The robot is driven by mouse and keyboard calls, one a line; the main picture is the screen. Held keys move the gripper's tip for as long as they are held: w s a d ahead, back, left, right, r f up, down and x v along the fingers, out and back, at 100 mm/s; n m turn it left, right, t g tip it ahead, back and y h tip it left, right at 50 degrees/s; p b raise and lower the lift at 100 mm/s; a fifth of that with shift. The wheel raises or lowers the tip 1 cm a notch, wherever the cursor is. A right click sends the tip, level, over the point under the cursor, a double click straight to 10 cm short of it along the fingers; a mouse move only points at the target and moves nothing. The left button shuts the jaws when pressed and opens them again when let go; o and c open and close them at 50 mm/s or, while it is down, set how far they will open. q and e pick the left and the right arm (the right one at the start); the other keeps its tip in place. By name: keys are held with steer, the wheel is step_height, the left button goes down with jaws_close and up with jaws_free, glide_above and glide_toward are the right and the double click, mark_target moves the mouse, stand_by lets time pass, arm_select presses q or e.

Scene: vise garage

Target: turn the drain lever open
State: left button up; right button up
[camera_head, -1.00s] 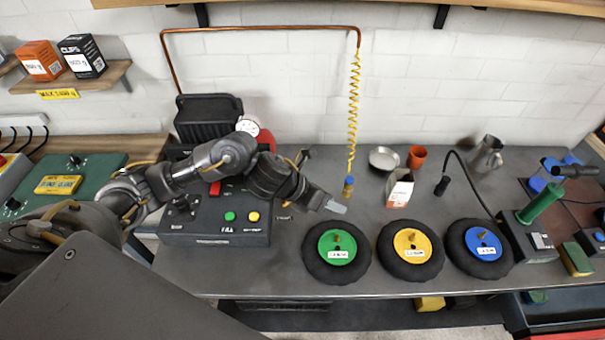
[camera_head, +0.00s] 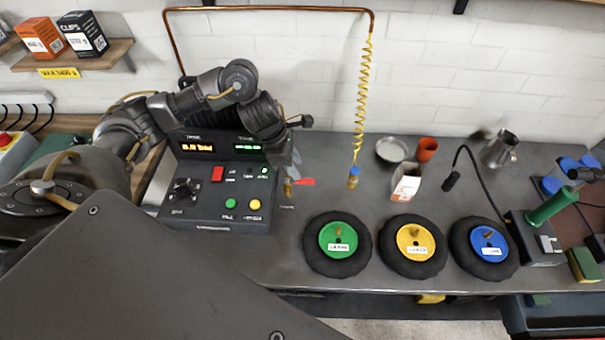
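The drain lever (camera_head: 304,182) is a small red handle beside a brass valve (camera_head: 288,188), on the right side of the dark control box (camera_head: 215,215). The handle points right, roughly level in the picture. My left gripper (camera_head: 294,168) comes down from above, with its grey fingers just above and behind the valve and lever. Whether it touches them, and the gap between its fingers, cannot be made out. My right gripper is not in view.
A yellow coiled hose (camera_head: 362,100) hangs right of my arm. A metal bowl (camera_head: 391,150) and orange cup (camera_head: 427,149) sit behind.

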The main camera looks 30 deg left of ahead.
mark_target(305, 180)
arm_select(q)
steer(key=shift+x, duration=2.6)
jaws_close()
